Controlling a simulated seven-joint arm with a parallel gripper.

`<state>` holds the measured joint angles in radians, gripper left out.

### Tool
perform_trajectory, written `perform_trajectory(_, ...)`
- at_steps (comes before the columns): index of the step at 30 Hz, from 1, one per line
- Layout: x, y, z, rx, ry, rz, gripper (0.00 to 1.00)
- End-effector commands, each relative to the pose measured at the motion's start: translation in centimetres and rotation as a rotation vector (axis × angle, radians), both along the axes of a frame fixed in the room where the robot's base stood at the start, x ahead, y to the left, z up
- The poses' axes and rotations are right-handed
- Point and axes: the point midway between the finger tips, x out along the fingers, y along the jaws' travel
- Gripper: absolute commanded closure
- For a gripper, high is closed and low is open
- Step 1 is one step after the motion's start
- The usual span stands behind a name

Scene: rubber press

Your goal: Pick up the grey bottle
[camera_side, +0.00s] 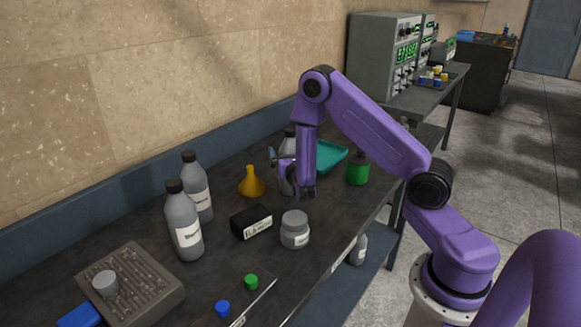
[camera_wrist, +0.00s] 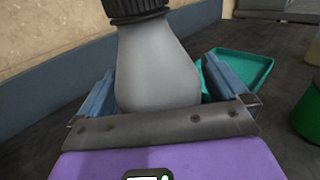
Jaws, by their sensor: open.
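A grey bottle (camera_side: 287,147) with a black cap stands on the dark bench, partly hidden behind my gripper (camera_side: 283,161). In the wrist view the grey bottle (camera_wrist: 155,70) is close up, its shoulder and black cap in the middle. My open gripper (camera_wrist: 160,92) has one blue finger on each side of this bottle, with a visible gap to the right finger. Whether the left finger touches it I cannot tell. Two similar grey bottles, a front one (camera_side: 183,222) and a rear one (camera_side: 196,186), stand upright at the left.
A yellow funnel (camera_side: 251,184), black box (camera_side: 252,222) and grey jar (camera_side: 295,229) stand nearby. A teal tray (camera_side: 328,155) and green container (camera_side: 357,170) are to the right. A blue wall edge runs behind. Another bottle (camera_side: 358,250) is on the lower shelf.

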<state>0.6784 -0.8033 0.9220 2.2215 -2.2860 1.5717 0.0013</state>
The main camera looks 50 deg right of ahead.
Motion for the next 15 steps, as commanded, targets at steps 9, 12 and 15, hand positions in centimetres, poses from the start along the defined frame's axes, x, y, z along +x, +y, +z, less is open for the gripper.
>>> perform_trajectory(9, 0.01, 0.01, 0.13, -0.001, -0.004, -0.001, 0.81)
perform_trajectory(12, 0.01, 0.02, 0.13, -0.001, -0.004, -0.001, 0.81)
perform_trajectory(15, 0.01, 0.02, 0.18, -0.002, -0.005, -0.001, 0.81)
